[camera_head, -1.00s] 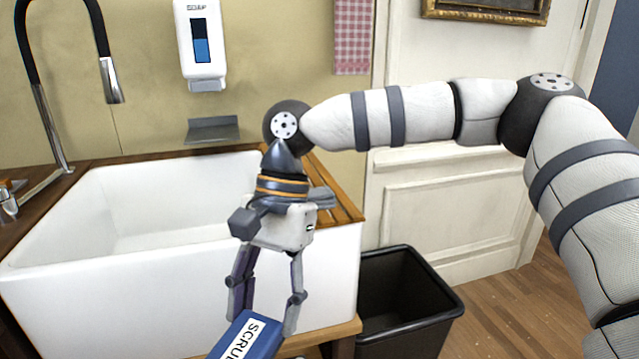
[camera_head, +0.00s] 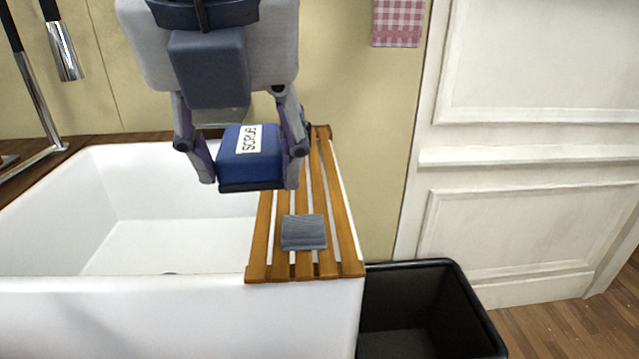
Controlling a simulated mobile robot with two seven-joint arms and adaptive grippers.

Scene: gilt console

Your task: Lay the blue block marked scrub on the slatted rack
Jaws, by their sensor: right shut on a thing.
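The blue block (camera_head: 232,172) has a white label reading SCRUB and a dark underside. My right gripper (camera_head: 244,166) is shut on it, one finger at each side. The block is held up over the right side of the sink, its right edge overlapping the rack's left edge in the picture. Its height above the rack is hard to tell. The slatted wooden rack (camera_head: 341,228) lies along the sink's right side. My left gripper is not in view.
A small grey block (camera_head: 303,232) lies on the rack's near half. The rack's far half is partly hidden by my gripper. The white sink (camera_head: 170,318) is to the left. A black bin (camera_head: 424,312) stands at the lower right. A faucet (camera_head: 62,45) is at the upper left.

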